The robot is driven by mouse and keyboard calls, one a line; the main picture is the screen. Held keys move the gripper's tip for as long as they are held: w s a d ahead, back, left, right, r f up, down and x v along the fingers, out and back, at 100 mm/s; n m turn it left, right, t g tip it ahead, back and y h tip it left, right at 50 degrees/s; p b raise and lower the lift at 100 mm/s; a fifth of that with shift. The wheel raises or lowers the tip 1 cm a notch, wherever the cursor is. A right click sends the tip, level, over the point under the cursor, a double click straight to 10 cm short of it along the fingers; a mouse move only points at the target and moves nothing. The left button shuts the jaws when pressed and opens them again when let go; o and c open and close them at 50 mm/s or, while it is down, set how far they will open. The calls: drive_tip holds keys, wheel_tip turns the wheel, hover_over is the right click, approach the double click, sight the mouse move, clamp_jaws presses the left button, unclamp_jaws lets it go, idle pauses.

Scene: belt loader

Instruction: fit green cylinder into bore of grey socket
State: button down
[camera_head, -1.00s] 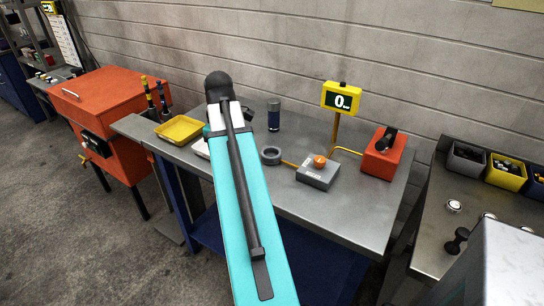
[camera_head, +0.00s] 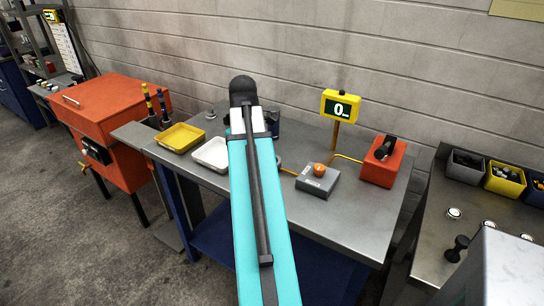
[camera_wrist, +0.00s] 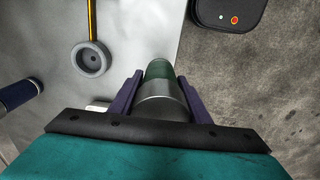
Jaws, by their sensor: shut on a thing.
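My gripper (camera_wrist: 160,88) is shut on the green cylinder (camera_wrist: 159,70), which has a dark green end and a bare metal body in the wrist view. The purple fingers clasp it on both sides. The grey socket (camera_wrist: 90,58) is a round ring with a dark bore, up and left of the held cylinder in the wrist view and apart from it. In the head view only a sliver of the socket (camera_head: 279,162) shows beside my arm. My gripper is hidden behind my arm there. I cannot tell the cylinder's height above the table.
A dark blue cylinder (camera_wrist: 18,96) lies at the wrist view's left. On the table (camera_head: 340,215) are a yellow tray (camera_head: 180,137), a white tray (camera_head: 211,154), a grey box with an orange button (camera_head: 318,181) and a red box (camera_head: 383,164). A yellow display (camera_head: 341,106) stands behind.

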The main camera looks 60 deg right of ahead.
drive_tip(key=d+f+p, duration=0.1)
drive_tip(key=d+p, duration=0.2)
drive_tip(key=d, duration=1.1)
drive_tip(key=shift+w+f, duration=0.15)
drive_tip(key=shift+w, duration=0.3)
drive_tip(key=shift+d, duration=0.1)
drive_tip(key=shift+d+f+p, duration=0.3)
drive_tip(key=shift+f+p, duration=0.3)
drive_tip(key=shift+f, duration=0.3)
drive_tip(key=shift+d+f+p, duration=0.25)
drive_tip(key=shift+f+p, duration=0.35)
drive_tip(key=shift+f, duration=0.3)
drive_tip(key=c, duration=1)
unclamp_jaws()
drive_tip(key=shift+f, duration=0.15)
drive_tip(key=shift+r, duration=0.25)
